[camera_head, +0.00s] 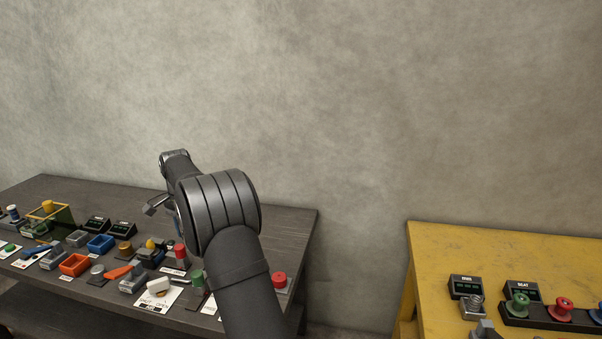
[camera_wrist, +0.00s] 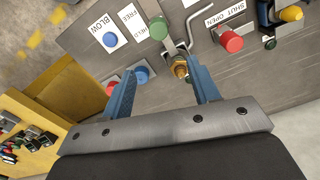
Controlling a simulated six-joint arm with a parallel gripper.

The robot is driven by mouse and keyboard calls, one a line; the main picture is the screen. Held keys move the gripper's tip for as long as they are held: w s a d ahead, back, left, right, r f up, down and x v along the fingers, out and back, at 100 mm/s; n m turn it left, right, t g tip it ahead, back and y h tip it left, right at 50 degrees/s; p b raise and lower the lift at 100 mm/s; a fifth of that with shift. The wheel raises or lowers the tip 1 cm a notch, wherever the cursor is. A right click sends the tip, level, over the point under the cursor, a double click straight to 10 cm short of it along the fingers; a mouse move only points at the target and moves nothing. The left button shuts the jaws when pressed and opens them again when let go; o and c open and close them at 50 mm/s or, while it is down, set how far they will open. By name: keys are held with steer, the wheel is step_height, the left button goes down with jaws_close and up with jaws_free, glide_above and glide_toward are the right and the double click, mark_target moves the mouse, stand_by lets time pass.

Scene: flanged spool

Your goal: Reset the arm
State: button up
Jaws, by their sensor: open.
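My gripper (camera_wrist: 161,64) is open, its two blue fingers spread apart above the dark bench. A small brass-coloured part (camera_wrist: 180,67) shows beside the right finger in the wrist view; I cannot tell whether it lies between the fingers or below them. No held object is clear. In the head view my arm reaches over the dark bench (camera_head: 290,225), and its dark joint hides most of the gripper. Flanged spools in green (camera_head: 519,304) and red (camera_head: 561,309) stand in a black rack on the yellow bench (camera_head: 440,250) at right.
Below the gripper are a red knob (camera_wrist: 231,42), a green knob (camera_wrist: 158,28), a blue button (camera_wrist: 141,74) and a bent grey rod (camera_wrist: 200,28). Several bins and fixtures crowd the dark bench's left. A gap separates the benches; a bare wall (camera_head: 350,100) stands behind.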

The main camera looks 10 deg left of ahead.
step_height(320, 180, down, 16)
steer(key=shift+s+r, duration=0.1)
steer(key=shift+r, duration=0.05)
stand_by(0.5)
